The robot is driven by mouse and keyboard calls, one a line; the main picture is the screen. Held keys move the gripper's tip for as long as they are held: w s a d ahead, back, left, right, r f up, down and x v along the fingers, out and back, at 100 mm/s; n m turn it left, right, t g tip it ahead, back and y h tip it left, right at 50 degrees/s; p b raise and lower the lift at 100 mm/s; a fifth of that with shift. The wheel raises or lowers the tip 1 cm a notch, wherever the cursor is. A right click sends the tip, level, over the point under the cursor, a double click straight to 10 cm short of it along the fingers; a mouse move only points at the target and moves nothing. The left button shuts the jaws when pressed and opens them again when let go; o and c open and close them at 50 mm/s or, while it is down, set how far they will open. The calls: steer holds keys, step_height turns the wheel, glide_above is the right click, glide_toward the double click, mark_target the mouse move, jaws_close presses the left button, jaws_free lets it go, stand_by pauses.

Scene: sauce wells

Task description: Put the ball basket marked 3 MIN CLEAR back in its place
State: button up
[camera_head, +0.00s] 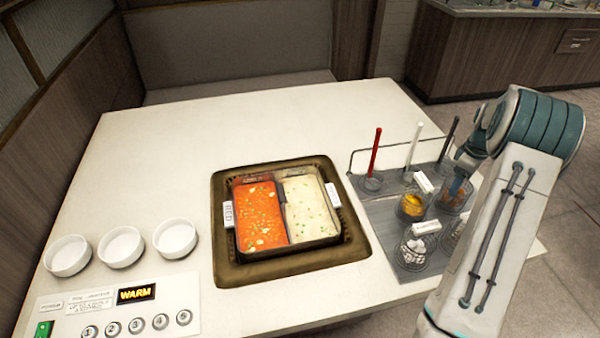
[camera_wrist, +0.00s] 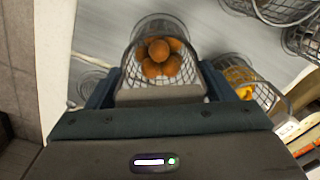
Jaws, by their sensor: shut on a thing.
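A wire ball basket (camera_wrist: 140,42) with several brown-orange balls is between my gripper's fingers (camera_wrist: 158,92) in the wrist view. My gripper is shut on the grey handle block at its near side. In the head view the same basket (camera_head: 453,200) is at the right of the grey rack, below my gripper (camera_head: 460,178). I cannot tell whether it rests on the rack or hangs just above. White tags show on the baskets, but their writing is too small to read, so I cannot confirm the 3 MIN CLEAR mark.
The grey rack (camera_head: 383,212) also holds a yellow-ball basket (camera_head: 411,206), a white-ball basket (camera_head: 412,252) and one partly hidden by my arm. Red (camera_head: 375,152), white and dark rods stand at its back.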

steer(key=shift+f, duration=0.3)
stand_by(0.6)
steer(key=o, duration=1.1)
steer(key=shift+f, duration=0.1)
steer(key=shift+r+p, duration=3.5)
steer(key=shift+r, duration=2.15)
steer(key=shift+f, duration=0.1)
